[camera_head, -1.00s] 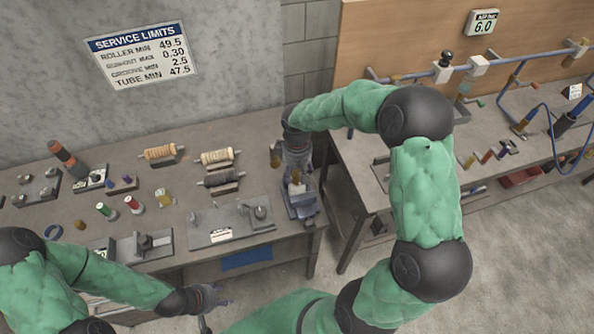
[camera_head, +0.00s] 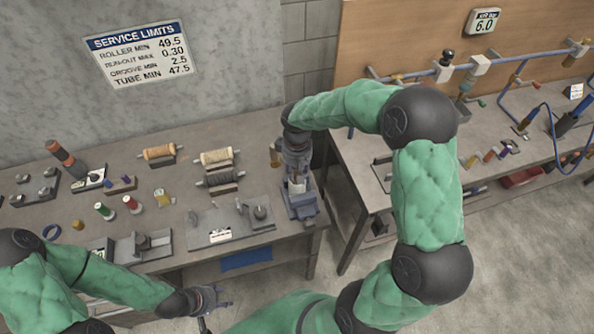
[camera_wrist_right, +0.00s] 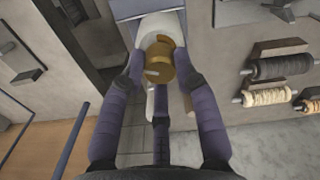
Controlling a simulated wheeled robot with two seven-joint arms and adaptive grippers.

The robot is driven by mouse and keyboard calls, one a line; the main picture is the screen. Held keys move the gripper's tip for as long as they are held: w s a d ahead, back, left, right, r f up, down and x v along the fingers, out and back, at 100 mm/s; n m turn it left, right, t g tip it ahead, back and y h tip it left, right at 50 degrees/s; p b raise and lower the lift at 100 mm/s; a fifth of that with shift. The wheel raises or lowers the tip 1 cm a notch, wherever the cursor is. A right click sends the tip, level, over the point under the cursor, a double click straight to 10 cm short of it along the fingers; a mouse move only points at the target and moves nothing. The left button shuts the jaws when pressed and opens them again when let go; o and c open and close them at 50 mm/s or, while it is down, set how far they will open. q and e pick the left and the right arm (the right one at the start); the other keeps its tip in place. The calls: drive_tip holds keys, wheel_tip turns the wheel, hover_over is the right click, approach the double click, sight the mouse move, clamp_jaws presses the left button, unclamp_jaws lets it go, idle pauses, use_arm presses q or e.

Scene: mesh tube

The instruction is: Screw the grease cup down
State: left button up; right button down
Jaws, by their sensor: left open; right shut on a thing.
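The brass grease cup (camera_wrist_right: 158,66) shows in the right wrist view between the fingers of my right gripper (camera_wrist_right: 158,65), which is shut on it. A small pin sticks out from the cup's side. A pale round part (camera_wrist_right: 162,25) lies directly behind the cup, against a blue-grey block; the contact between them is hidden. In the head view my right gripper (camera_head: 297,180) points down over the blue-grey fixture (camera_head: 300,211) at the bench's right end, and the cup is largely hidden there. My left gripper (camera_head: 212,299) is open and empty in front of the bench.
Spools (camera_head: 217,158) lie on stands left of the fixture. A grey plate with a round part (camera_head: 218,232) sits near the front edge. Coloured small reels (camera_head: 132,204) stand further left. A second bench with blue hoses (camera_head: 556,135) is at right, across a gap.

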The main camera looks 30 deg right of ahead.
drive_tip(key=c, duration=0.9)
unclamp_jaws()
wheel_tip(320, 180, up, 12)
